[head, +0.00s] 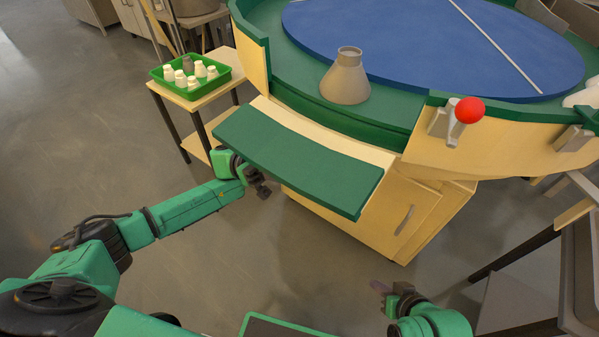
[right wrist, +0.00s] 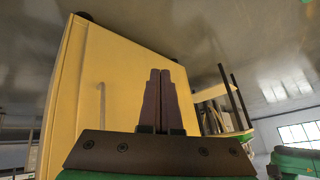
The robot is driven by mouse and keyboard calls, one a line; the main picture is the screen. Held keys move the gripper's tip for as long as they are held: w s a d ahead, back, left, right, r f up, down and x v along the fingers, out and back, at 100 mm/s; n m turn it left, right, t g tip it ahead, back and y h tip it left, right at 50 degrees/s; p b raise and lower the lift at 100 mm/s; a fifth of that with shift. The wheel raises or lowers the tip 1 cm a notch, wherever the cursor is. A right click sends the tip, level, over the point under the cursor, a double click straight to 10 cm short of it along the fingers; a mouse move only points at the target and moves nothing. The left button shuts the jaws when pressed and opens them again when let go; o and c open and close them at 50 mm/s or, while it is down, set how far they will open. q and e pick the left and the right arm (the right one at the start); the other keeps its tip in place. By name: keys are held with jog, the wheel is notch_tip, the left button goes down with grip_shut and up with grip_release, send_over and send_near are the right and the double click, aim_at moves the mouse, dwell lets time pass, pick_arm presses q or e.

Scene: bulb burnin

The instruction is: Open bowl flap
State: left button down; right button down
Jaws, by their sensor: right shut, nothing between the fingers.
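The bowl is the large round wooden structure with a green rim (head: 251,22) and a blue floor disc (head: 430,45). At its near side the rim has a gap, and a green-faced wooden panel (head: 300,160), seemingly the flap, is folded outward there, sloping slightly down. My left gripper (head: 264,190) is just below the panel's left end; its fingers are small and dark, and contact cannot be told. My right gripper (head: 378,287) is low in front of the cabinet, away from the panel. In the right wrist view its fingers (right wrist: 166,72) are together and empty.
A red-knobbed lever (head: 468,111) is on the bowl's right wall. A grey cone (head: 345,78) stands inside near the gap. A cabinet door with a handle (head: 404,220) is below. Floor is clear at left.

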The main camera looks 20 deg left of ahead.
dwell(0.8)
pick_arm(q)
jog(key=r+n+p, duration=0.1)
jog(key=p, duration=0.2)
jog(key=shift+a+r+n+t, duration=0.1)
jog(key=shift+r+n+t, duration=0.05)
jog(key=shift+n+t, duration=0.15)
jog(key=shift+s+r+n+p, duration=0.15)
jog(key=shift+r+n+p, duration=0.25)
jog(key=shift+p, duration=0.55)
jog(key=shift+f+n+t+p, duration=0.15)
jog(key=shift+n+t+p, duration=0.15)
jog(key=shift+t, duration=0.1)
jog(key=shift+s+f, duration=0.1)
jog(key=shift+f, duration=0.05)
pick_arm(e)
jog(key=s+d+m+g+h, duration=0.1)
jog(key=s+d+g+h, duration=0.2)
jog(key=d, duration=0.5)
jog(key=shift+s+r+g, duration=0.4)
jog(key=shift+s+g, duration=0.25)
jog(key=shift+g, duration=0.05)
pick_arm(q)
jog(key=c, duration=0.9)
grip_release()
jog(key=shift+a, duration=0.1)
